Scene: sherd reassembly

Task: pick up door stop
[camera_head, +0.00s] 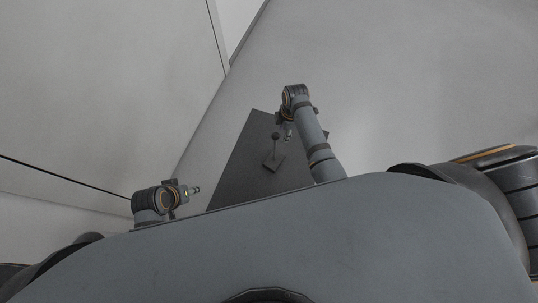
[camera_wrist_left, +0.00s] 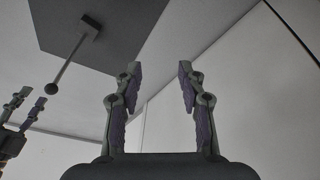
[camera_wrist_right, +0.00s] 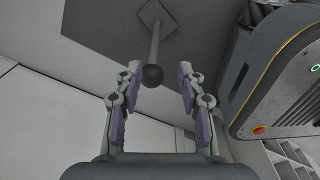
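The door stop (camera_head: 275,158) is a dark ball on a thin post rising from a small square base. It stands on a dark grey panel (camera_head: 236,178). My right gripper (camera_head: 288,134) is beside its ball end in the head view. In the right wrist view, the ball of the door stop (camera_wrist_right: 152,76) shows between the open fingertips of the right gripper (camera_wrist_right: 159,72), with a gap on both sides. In the left wrist view, the door stop (camera_wrist_left: 72,58) lies left of my left gripper (camera_wrist_left: 160,70), which is open and empty, well away from it.
Pale plain floor and walls surround the dark panel. A grey cabinet-like body with a red button (camera_wrist_right: 260,129) fills the right of the right wrist view. A shelf-like white unit (camera_wrist_right: 288,158) shows below it. Space around the left gripper looks clear.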

